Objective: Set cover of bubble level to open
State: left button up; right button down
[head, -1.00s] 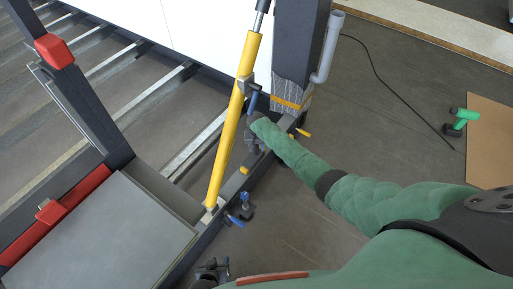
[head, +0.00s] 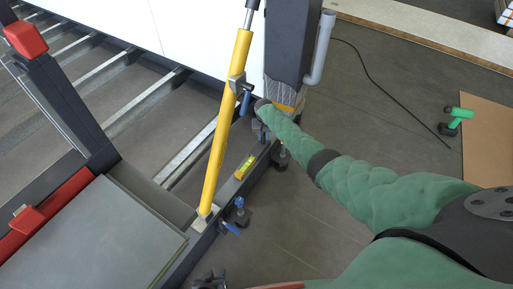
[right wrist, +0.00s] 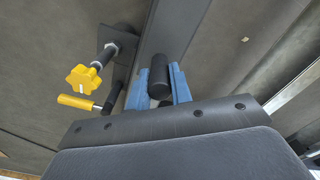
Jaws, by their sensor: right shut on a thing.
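The bubble level (head: 245,167), yellow with a green vial, sits on the dark floor beam of the frame (head: 209,238), right of the yellow cylinder's foot. Its face shows uncovered in the head view. My right gripper (head: 262,132) is over the beam, a little beyond the level; its fingers are mostly hidden by my arm. In the right wrist view its blue fingers (right wrist: 158,88) are shut on a dark cylindrical piece (right wrist: 158,72). I cannot tell whether this piece belongs to the level's cover. My left gripper (head: 210,281) is at the bottom edge, partly cut off, its opening unclear.
The yellow cylinder (head: 222,122) leans up beside the dark post (head: 290,50). Blue-handled clamp parts (head: 238,214) stand by the beam. A yellow star knob (right wrist: 83,78) is left of my right fingers.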

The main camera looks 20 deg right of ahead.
jog(key=shift+w+d+f, duration=0.1)
jog(key=shift+w+d, duration=0.3)
jog(key=shift+d, duration=0.05)
jog(key=shift+w+d, duration=0.15)
jog(key=shift+d, duration=0.1)
pick_arm(q)
jog(key=shift+f, duration=0.4)
jog(key=shift+r, duration=0.1)
pick_arm(e)
jog(key=c, duration=1.3)
grip_release()
jog(key=shift+o, duration=0.2)
pick_arm(q)
notch_tip(320, 180, up, 2)
jog(key=shift+w+r+p, duration=0.15)
jog(key=shift+r+p, duration=0.05)
jog(key=shift+p, duration=0.7)
pick_arm(e)
notch_tip(320, 180, up, 8)
